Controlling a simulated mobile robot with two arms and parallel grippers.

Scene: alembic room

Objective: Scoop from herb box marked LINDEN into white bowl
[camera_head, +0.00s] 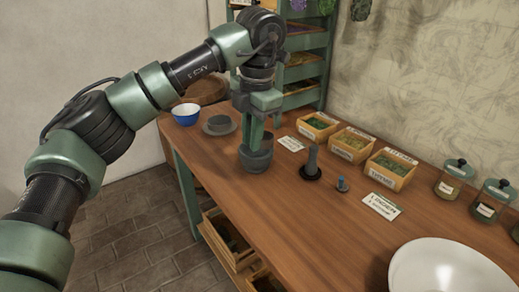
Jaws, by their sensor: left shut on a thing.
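Several open wooden herb boxes stand in a row on the table: a far one (317,126), a middle one (351,145) and a near one (389,170). Their labels are too small to read surely, so I cannot tell which is LINDEN. A large white bowl (452,270) sits at the lower right, cut by the frame edge. My left gripper (262,136) points down at a dark grey-green mortar-like cup (256,158) and appears shut on it; the exact contact is unclear. I cannot make out a scoop. My right gripper is not in view.
A blue bowl (186,114) and a grey dish (219,125) stand at the table's far left. Lidded jars (453,179) stand right. The front middle is clear.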

